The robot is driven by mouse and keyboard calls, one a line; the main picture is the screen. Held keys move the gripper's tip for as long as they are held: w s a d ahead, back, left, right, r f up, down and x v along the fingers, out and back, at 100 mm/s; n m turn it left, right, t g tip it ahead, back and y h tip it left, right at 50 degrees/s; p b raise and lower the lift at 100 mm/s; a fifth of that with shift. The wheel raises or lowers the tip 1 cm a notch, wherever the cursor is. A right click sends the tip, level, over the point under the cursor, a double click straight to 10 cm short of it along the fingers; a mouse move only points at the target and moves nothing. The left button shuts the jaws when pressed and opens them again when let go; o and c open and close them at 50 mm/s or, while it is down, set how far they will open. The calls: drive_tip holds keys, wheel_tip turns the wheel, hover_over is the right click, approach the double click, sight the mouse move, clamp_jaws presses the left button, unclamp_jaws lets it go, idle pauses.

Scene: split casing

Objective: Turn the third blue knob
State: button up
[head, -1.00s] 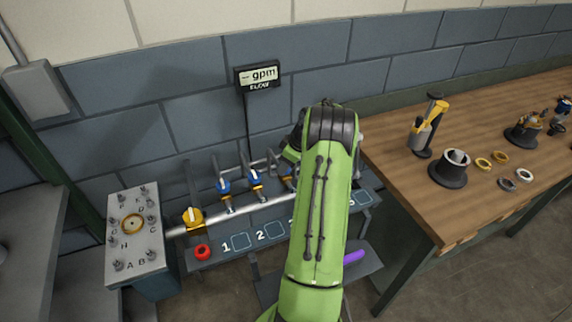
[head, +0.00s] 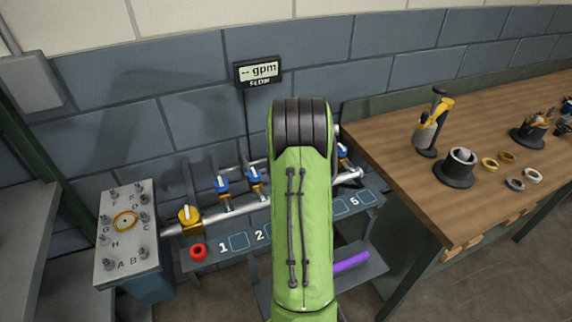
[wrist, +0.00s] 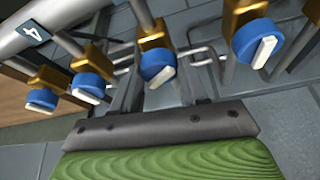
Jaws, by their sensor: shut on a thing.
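Blue knobs with white pointers stand in a row on the pipe rack. In the head view, the first knob (head: 221,184), the second knob (head: 254,175) and one by label 5 (head: 342,151) show. My green arm hides the knobs between and my gripper. In the wrist view, my gripper (wrist: 157,54) has its dark fingers on either side of the third blue knob (wrist: 157,66) and is shut on it. Its white pointer is slanted. Another blue knob (wrist: 258,42) is at right, and two more (wrist: 90,88) (wrist: 40,100) are at left.
A wooden bench (head: 410,180) with parts stands at right. A lettered post box (head: 124,240) is at left.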

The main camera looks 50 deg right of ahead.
drive_tip(key=m+g, duration=0.1)
drive_tip(key=m, duration=0.2)
drive_tip(key=shift+w+a+m+h, duration=0.1)
drive_tip(key=shift+a+m+h, duration=0.05)
drive_tip(key=shift+m+h, duration=0.2)
drive_tip(key=shift+m+g+h, duration=0.25)
drive_tip(key=shift+m+g, duration=0.45)
drive_tip(key=shift+m, duration=0.95)
drive_tip(key=o, duration=1)
drive_tip(key=shift+r, duration=0.1)
drive_tip(key=p+v, duration=0.2)
drive_tip(key=v, duration=1.3)
drive_tip(key=shift+w+a+r, duration=0.1)
drive_tip(key=shift+a+r, duration=0.1)
drive_tip(key=shift+r, duration=0.05)
